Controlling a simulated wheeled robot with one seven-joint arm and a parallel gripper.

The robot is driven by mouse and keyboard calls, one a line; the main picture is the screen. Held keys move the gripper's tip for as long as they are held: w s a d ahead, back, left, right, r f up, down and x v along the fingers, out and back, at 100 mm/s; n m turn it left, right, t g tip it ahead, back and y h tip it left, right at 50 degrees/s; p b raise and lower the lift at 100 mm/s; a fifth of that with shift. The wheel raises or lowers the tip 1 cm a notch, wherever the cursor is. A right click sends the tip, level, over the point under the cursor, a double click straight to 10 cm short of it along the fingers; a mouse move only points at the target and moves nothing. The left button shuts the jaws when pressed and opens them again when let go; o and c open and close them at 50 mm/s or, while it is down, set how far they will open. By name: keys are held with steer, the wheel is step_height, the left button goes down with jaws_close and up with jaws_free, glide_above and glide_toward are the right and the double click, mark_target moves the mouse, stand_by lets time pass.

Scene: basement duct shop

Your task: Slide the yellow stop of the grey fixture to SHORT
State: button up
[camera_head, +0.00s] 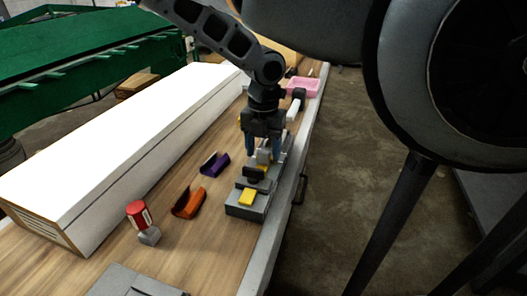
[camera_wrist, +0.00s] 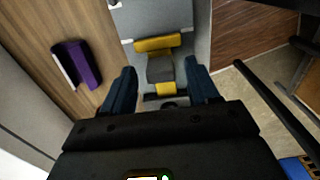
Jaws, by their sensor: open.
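The grey fixture (camera_head: 236,209) lies along the right edge of the bench, with a flat yellow piece (camera_head: 247,197) on its near end and a dark knob-like part behind that. In the wrist view the grey fixture (camera_wrist: 196,40) carries a yellow bar (camera_wrist: 158,43), a dark grey block (camera_wrist: 160,70) and a smaller yellow piece (camera_wrist: 165,88). I cannot tell which yellow part is the stop. My gripper (camera_head: 264,150) points down over the fixture. Its blue fingers are open, one on each side of the fixture's middle parts, in the wrist view (camera_wrist: 160,88) too. No SHORT marking is readable.
Left of the fixture lie a purple piece (camera_head: 215,164), an orange piece (camera_head: 188,203) and a red-topped part (camera_head: 139,217). A long white duct (camera_head: 130,130) runs along the bench's left. A pink tray (camera_head: 303,87) stands farther back. Open floor is at right.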

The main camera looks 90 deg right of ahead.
steer(key=shift+f, duration=0.6)
jaws_close()
stand_by(0.3)
